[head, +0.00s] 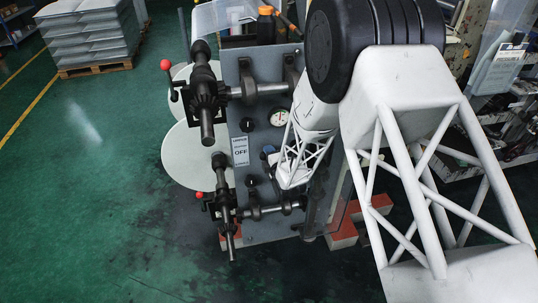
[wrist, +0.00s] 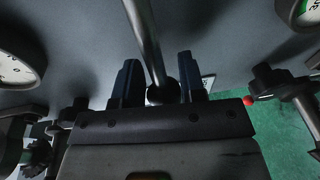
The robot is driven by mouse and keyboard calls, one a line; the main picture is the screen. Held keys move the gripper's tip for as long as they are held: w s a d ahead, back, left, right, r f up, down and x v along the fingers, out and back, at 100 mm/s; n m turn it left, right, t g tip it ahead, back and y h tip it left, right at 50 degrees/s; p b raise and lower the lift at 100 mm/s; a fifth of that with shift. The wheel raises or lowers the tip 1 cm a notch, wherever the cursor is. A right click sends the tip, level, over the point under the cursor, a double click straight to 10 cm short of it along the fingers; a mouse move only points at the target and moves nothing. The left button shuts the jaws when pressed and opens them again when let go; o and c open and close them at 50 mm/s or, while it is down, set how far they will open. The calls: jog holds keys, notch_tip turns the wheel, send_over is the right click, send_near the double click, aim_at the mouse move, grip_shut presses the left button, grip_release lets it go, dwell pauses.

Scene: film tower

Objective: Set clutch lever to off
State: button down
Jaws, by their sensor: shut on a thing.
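The clutch lever, a metal rod (wrist: 146,40) ending in a dark round knob (wrist: 163,93), shows in the wrist view against the grey panel. My gripper (wrist: 158,88) has its dark blue fingers on either side of the knob and is shut on it. In the head view my gripper (head: 269,153) is at the grey panel (head: 262,218), just right of a white label reading OFF (head: 240,152). The lever cannot be made out there, with my arm over that area. Part of a white label (wrist: 208,83) shows behind the right finger in the wrist view.
A round gauge (head: 279,118) sits above my gripper on the panel. Dark shafts with red-knobbed handles (head: 166,66) (head: 199,195) stick out at the panel's left. Pale discs (head: 184,155) stand behind them. The green floor at left is mostly clear.

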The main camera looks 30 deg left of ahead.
jog(key=c, duration=0.7)
grip_release()
jog(key=shift+s+d, duration=0.1)
jog(key=shift+v, duration=3.8)
